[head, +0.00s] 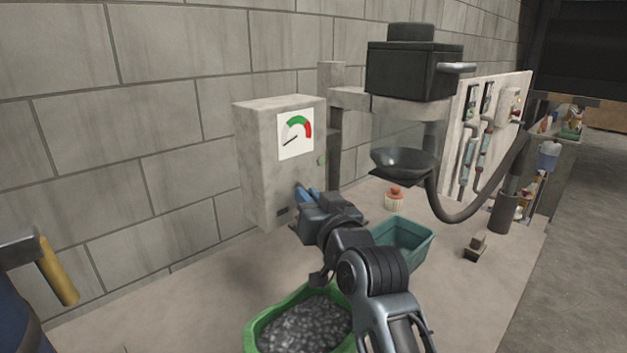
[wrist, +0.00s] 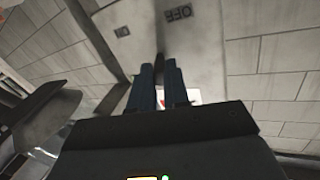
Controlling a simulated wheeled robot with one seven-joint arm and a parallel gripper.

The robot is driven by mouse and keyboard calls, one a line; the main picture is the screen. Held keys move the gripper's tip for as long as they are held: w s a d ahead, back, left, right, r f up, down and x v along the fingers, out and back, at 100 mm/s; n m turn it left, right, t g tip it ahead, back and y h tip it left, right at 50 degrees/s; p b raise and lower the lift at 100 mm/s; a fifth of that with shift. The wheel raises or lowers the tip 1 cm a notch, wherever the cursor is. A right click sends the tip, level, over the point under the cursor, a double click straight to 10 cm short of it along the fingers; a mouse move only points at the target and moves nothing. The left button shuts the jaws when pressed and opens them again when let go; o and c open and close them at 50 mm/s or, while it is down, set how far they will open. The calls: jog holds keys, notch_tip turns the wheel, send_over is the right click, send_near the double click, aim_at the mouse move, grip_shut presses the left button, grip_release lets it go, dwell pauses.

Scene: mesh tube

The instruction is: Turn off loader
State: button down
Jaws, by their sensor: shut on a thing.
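The loader is a pale grey control box (head: 262,165) fixed against the block wall, with a white gauge (head: 296,136) on its front; the needle points to the lower left. My gripper (head: 305,193) is at the lower front of the box, its blue fingers closed together. In the wrist view, my gripper (wrist: 163,70) is shut on a thin grey lever (wrist: 160,45) on the box face (wrist: 210,45). A dark OFF label (wrist: 178,13) shows just beyond the lever's end. The lever's held part is hidden by the fingers.
A green tub of grey gravel (head: 305,325) and a teal bin (head: 405,245) stand below my arm. A black hopper machine (head: 412,70) with a dark bowl (head: 403,162) stands to the right. A yellow-handled tool (head: 58,270) is at far left.

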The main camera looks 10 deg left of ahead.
jog(key=shift+s+a+m+t+h+p, duration=0.1)
jog(key=shift+a+m+t+h+p, duration=0.15)
jog(key=shift+m+h+p, duration=0.35)
jog(key=c, duration=1.1)
grip_release()
jog(key=shift+d, duration=0.1)
jog(key=v, duration=0.7)
jog(key=shift+s+d+b, duration=0.2)
jog(key=shift+s+b, duration=0.1)
jog(key=shift+b, duration=0.15)
jog(key=shift+s+f, duration=0.1)
